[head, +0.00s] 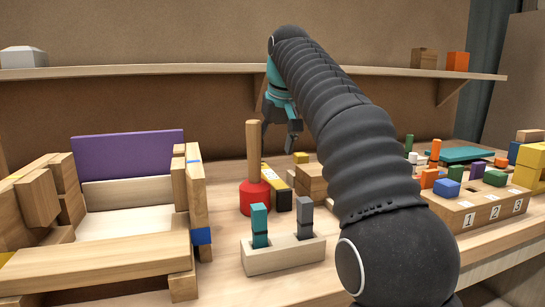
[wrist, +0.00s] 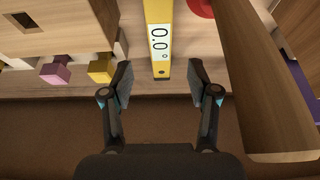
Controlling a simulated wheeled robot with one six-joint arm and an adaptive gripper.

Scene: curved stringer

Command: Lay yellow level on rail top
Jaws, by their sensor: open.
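The yellow level (wrist: 158,50) shows in the wrist view as a long bar with a white display reading about 0.0 and a dark end. It lies on the bench, its near end between my open fingers. In the head view the level (head: 277,189) lies behind the red mallet, partly hidden. A wooden frame with a long front rail (head: 95,255) stands at the left in the head view; I cannot tell whether this is the task's rail.
A red mallet (head: 254,197) stands handle-up close to the level; its handle (wrist: 265,85) looms at the right in the wrist view. A wooden holder (head: 283,254) with two upright pegs stands in front. A numbered block (head: 485,213) with colored pieces is at the right. A shelf (head: 200,70) runs behind.

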